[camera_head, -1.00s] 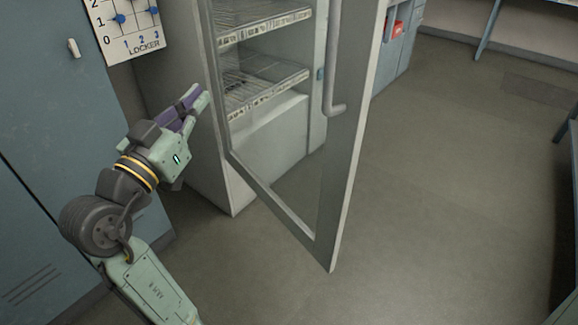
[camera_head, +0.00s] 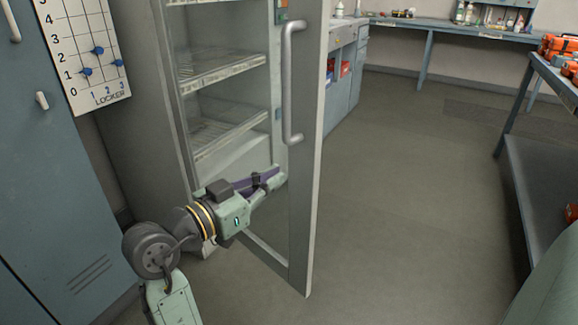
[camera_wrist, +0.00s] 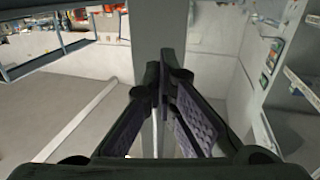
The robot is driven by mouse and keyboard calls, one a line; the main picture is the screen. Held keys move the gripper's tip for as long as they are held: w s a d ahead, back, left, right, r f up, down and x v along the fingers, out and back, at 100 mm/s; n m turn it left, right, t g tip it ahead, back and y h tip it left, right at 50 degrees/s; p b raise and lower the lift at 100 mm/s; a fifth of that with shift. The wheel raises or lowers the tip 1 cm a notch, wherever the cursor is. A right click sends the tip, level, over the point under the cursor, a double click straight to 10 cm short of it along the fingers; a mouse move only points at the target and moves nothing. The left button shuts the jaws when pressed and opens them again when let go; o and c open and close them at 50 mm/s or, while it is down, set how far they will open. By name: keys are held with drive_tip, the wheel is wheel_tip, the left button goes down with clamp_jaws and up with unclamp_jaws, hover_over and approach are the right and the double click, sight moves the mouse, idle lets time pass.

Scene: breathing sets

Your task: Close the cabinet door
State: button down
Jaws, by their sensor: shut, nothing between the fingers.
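The cabinet door (camera_head: 305,200) stands open, swung out toward me. It has a grey frame around a clear pane and a long vertical bar handle (camera_head: 287,85). The cabinet (camera_head: 150,110) with wire-fronted shelves shows behind and through the pane. My gripper (camera_head: 280,178) is shut and empty, pointing right at the lower part of the door, below the handle and left of the wide frame upright. In the wrist view my closed fingers (camera_wrist: 160,85) point at a grey upright bar (camera_wrist: 165,30), likely the door frame. I cannot tell whether they touch it.
A blue locker (camera_head: 60,180) with a numbered board (camera_head: 85,55) stands close on the left. A workbench (camera_head: 440,24) runs along the back. A blue table (camera_head: 535,170) with orange items stands at the right. The floor (camera_head: 410,200) right of the door is open.

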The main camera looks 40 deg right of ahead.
sight(299, 164)
drive_tip(key=shift+w+d+p, duration=0.2)
drive_tip(key=shift+d, duration=1.1)
drive_tip(key=shift+w+d+p, duration=0.15)
drive_tip(key=shift+d+p, duration=0.05)
drive_tip(key=shift+d, duration=1.05)
drive_tip(key=shift+d, duration=0.1)
